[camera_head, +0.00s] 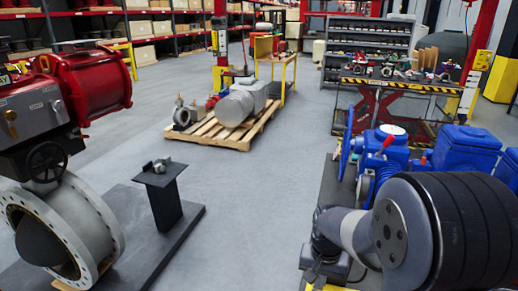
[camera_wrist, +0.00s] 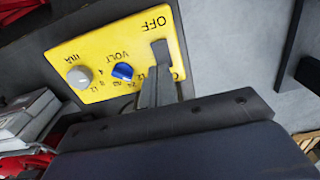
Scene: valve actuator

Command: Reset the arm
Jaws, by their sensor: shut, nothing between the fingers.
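In the wrist view my gripper (camera_wrist: 158,72) shows as dark grey fingers, shut with nothing between them. The fingers overlap the right part of a yellow panel (camera_wrist: 110,50) with a grey knob (camera_wrist: 78,77), a blue knob (camera_wrist: 122,71) and upside-down lettering such as OFF and VOLT. I cannot tell whether the fingertips touch the panel. In the head view my arm, with a thick black and grey joint, fills the lower right corner. My gripper does not show there.
A large valve (camera_head: 85,225) with a red actuator (camera_head: 95,85) stands at left, beside a black pedestal (camera_head: 165,200). Blue equipment (camera_head: 465,150) stands at right behind my arm. A wooden pallet (camera_head: 235,140) carries grey machinery. The grey floor (camera_head: 250,200) between is clear.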

